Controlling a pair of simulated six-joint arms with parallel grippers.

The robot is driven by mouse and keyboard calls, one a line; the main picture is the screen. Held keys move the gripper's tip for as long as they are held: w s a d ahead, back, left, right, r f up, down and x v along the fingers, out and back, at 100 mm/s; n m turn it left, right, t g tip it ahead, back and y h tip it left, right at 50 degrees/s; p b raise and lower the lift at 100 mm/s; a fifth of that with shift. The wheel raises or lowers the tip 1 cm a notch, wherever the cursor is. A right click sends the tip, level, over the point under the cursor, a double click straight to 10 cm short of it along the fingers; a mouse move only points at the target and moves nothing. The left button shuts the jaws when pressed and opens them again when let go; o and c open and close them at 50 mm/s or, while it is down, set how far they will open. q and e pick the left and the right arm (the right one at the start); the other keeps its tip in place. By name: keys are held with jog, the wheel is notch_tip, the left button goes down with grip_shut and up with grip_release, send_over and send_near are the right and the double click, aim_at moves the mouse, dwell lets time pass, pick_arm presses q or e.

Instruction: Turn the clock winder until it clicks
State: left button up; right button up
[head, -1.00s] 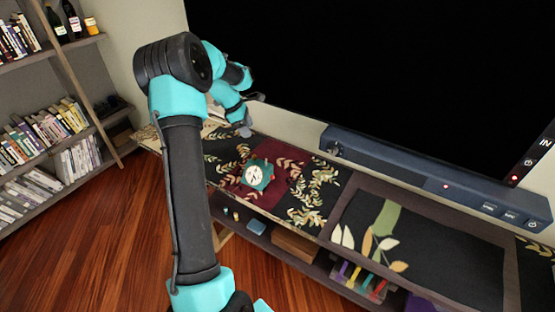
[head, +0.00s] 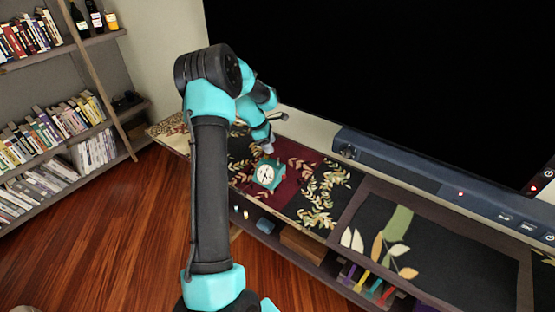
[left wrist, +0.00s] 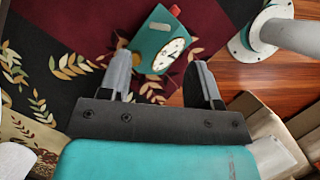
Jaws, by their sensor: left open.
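A small teal clock (head: 268,174) with a white round face sits on the dark red part of the patterned cabinet top. The left wrist view also shows the clock (left wrist: 152,40), with a red piece (left wrist: 175,10) at one edge and a pale fitting on its teal casing; I cannot tell for sure which is the winder. My left gripper (head: 267,149) is just behind the clock in the head view. In the left wrist view its two fingers (left wrist: 160,66) are spread and empty, with the clock beyond and between the tips. My right gripper is in neither view.
A large dark screen (head: 400,80) and a long blue-grey bar (head: 430,185) stand behind the clock. Below the cabinet top (head: 320,195), a shelf holds a wooden box (head: 303,247) and several coloured items. A bookshelf (head: 60,120) is at left. Cabinet top right of the clock is clear.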

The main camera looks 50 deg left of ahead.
pick_arm(q)
jog(key=x, duration=0.8)
jog(key=shift+w+d+f, duration=0.1)
jog(key=shift+w+f, duration=0.05)
jog(key=shift+f, duration=0.2)
jog(key=c, duration=0.9)
